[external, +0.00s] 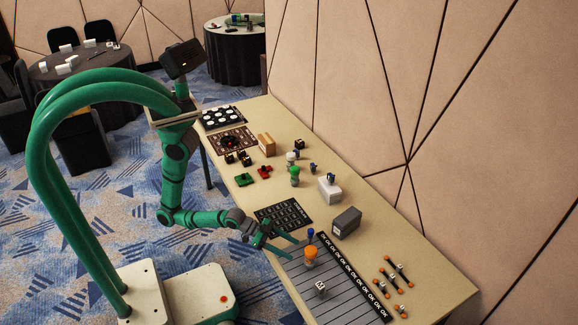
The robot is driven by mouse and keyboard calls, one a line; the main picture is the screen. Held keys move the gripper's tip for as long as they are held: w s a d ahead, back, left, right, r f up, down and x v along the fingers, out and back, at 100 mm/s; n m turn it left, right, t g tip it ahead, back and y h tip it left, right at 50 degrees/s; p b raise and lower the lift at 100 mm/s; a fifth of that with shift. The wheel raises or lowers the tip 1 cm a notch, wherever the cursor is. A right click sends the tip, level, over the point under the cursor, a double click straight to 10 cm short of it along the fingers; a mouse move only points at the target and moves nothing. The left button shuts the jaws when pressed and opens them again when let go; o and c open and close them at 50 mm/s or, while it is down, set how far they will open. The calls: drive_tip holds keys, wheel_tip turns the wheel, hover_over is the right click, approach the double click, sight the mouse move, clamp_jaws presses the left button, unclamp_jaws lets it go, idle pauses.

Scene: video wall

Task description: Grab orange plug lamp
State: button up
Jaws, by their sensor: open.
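The orange plug lamp (310,253) stands on the striped grey mat near the front part of the table, with its rounded orange top upward. My gripper (292,246) is open, its green fingers spread just to the left of the lamp. The fingers appear apart from the lamp, though the exact gap and height are hard to judge from this angle. Nothing shows between the fingers.
A blue piece (310,234) stands just behind the lamp. A white cube (320,288) is in front of it. A grey box (347,222) stands behind right, and several orange-ended rods (395,283) lie right. A wall (420,130) borders the table's far side.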

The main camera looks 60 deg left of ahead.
sight(310, 255)
drive_tip(key=x, duration=1)
drive_tip(key=shift+w+r, duration=0.15)
drive_tip(key=shift+w, duration=0.15)
drive_tip(key=c, duration=1)
